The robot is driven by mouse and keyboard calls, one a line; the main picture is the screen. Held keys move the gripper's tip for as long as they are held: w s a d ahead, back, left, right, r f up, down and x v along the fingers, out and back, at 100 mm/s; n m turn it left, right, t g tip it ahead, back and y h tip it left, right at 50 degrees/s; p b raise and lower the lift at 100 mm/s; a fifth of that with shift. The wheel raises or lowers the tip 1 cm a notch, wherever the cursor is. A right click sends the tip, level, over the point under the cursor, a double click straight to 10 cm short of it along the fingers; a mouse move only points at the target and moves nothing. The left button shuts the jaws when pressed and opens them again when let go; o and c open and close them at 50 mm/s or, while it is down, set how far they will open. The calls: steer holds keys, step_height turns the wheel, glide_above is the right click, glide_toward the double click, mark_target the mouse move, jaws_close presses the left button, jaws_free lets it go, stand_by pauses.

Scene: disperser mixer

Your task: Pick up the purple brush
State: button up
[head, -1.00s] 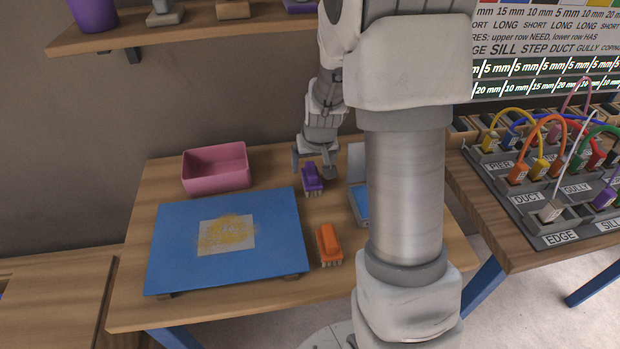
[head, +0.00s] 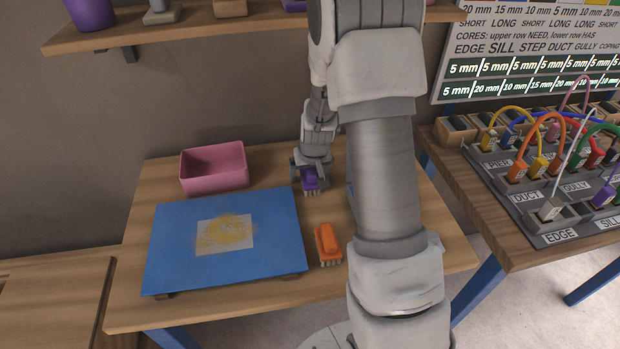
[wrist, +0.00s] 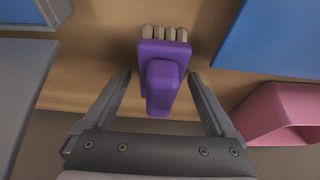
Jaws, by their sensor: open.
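My gripper (head: 312,168) is at the brush from behind and above. In the wrist view my gripper (wrist: 162,80) is open, with a gap visible on both sides of the brush handle.
A blue board (head: 180,270) with a stained patch (head: 226,236) lies to the left. A pink bin (head: 214,170) stands behind it. A labelled rack with coloured cables (head: 545,190) is on the right table.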

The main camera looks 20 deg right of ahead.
jaws_close()
steer(key=shift+r, duration=0.1)
stand_by(0.3)
step_height(320, 180, up, 4)
steer(key=shift+w+r, duration=0.1)
steer(key=shift+r, duration=0.1)
steer(key=s+d+r, duration=0.5)
steer(key=s+r, duration=0.1)
steer(key=s, duration=0.4)
steer(key=shift+s+d+r, duration=0.15)
steer(key=shift+s+r, duration=0.05)
steer(key=shift+s, duration=0.1)
